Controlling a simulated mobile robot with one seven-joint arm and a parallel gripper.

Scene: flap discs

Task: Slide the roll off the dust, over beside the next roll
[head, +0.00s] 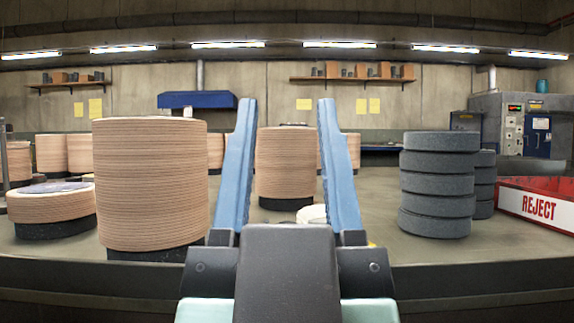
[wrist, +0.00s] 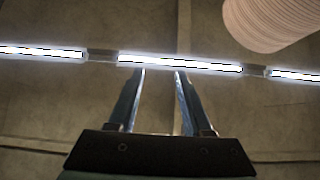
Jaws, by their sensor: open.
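A large tan ribbed roll (head: 150,185) stands upright on a dark base at the left in the head view. Another tan roll (head: 285,165) stands farther back, near the middle. My gripper (head: 287,102) is open and empty, its two blue fingers upright and spread, framing the farther roll in the picture. It holds nothing. A pale round patch or object (head: 313,213) shows low between the fingers, partly hidden; I cannot tell whether it is dust. In the wrist view the fingers (wrist: 160,72) are apart, and part of a ribbed roll (wrist: 270,22) shows at upper right.
A low, wide roll (head: 50,208) lies at far left. Grey discs (head: 437,185) are stacked at the right, with a shorter stack behind. A red reject bin (head: 540,205) is at far right. More tan rolls stand behind. Bare bench (head: 385,215) shows right of the gripper.

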